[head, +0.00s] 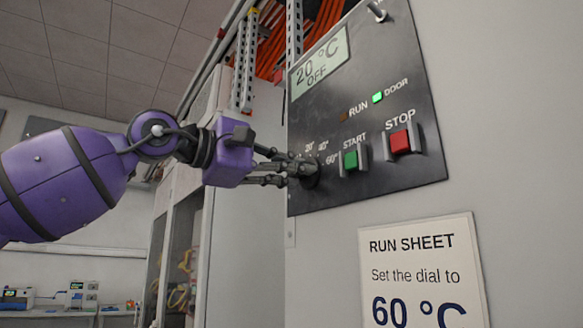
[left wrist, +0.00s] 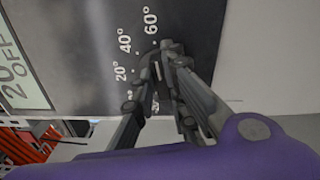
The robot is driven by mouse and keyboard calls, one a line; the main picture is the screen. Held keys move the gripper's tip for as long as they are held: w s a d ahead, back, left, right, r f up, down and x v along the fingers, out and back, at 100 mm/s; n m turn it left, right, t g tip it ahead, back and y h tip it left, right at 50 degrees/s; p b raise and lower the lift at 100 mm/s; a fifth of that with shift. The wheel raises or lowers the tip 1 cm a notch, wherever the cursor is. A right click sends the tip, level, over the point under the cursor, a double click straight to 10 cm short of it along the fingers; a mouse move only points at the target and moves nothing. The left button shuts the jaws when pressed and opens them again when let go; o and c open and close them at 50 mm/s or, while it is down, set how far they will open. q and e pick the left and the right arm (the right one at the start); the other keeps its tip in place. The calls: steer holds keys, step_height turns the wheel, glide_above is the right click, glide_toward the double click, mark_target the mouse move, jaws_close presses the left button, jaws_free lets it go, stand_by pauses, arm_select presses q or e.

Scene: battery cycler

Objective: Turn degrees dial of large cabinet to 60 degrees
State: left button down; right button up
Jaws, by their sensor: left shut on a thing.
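The degrees dial (head: 311,173) is a dark round knob at the lower left of the black control panel (head: 400,95). It has marks for 20°, 40° and 60° around it. My left gripper (head: 291,168) reaches in from the left with its fingers shut on the dial. In the left wrist view, the gripper (left wrist: 160,82) covers most of the dial, and a short pale line shows between the fingers. I cannot tell surely which mark the dial points to. The display (head: 320,66) reads 20 °C OFF. My right gripper is not in view.
The green START button (head: 351,159) and red STOP button (head: 400,142) sit right of the dial. The green DOOR lamp (head: 377,97) is lit; the RUN lamp (head: 344,117) looks dim. A run sheet (head: 425,262) below says 60 °C. Open air lies left of the cabinet.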

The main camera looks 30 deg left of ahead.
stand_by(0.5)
arm_select(q)
steer(key=c, duration=1.8)
jaws_free()
steer(key=shift+o, duration=0.2)
steer(key=v, duration=1.2)
